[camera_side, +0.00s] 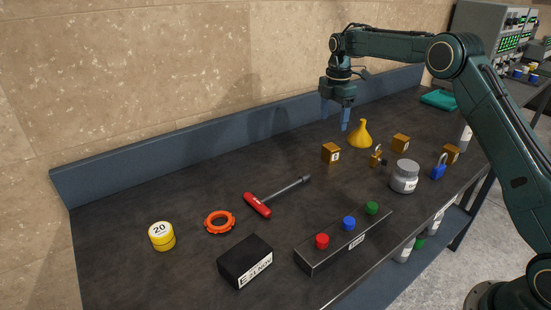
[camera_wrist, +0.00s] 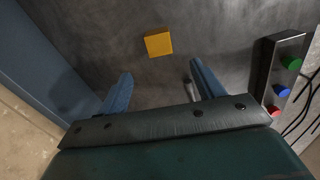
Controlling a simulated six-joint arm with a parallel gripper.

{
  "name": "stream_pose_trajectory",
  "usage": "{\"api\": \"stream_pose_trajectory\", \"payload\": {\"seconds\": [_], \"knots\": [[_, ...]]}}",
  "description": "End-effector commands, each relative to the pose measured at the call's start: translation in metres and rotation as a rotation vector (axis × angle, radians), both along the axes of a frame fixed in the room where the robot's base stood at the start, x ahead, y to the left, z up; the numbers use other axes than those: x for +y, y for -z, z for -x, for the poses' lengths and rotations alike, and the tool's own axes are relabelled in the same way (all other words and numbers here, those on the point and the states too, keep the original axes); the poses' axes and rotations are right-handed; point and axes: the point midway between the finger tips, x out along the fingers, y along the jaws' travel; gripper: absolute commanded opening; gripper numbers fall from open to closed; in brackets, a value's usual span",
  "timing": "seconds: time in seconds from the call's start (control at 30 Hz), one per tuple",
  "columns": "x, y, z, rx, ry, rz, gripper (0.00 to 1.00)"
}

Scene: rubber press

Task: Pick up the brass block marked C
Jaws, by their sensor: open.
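Three brass blocks stand on the dark bench in the side view: one below my gripper (camera_side: 331,152), one farther right behind the grey jar (camera_side: 400,143), and one at the right near the blue padlock (camera_side: 450,153). Each has a small white label, too small for me to read, so I cannot tell which is C. My gripper (camera_side: 336,122) is open and empty, high above the bench near the back ledge. In the wrist view one brass block (camera_wrist: 158,43) lies beyond the blue fingertips (camera_wrist: 161,70), apart from them; no letter shows on it.
Near the blocks are a yellow funnel (camera_side: 361,134), a brass padlock (camera_side: 376,157), a grey jar (camera_side: 404,177) and a blue padlock (camera_side: 439,167). A blue ledge (camera_side: 220,134) runs along the back.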

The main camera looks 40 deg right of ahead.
Motion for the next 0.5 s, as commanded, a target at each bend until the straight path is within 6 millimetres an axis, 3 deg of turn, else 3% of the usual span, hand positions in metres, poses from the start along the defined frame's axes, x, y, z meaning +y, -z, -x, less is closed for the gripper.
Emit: {"api": "stream_pose_trajectory", "payload": {"seconds": [0.3,0.5], "knots": [[0.000,0.047,0.000,0.002,0.000,0.000,0.67],[0.000,0.059,0.000,0.000,0.001,0.000,0.67]]}}
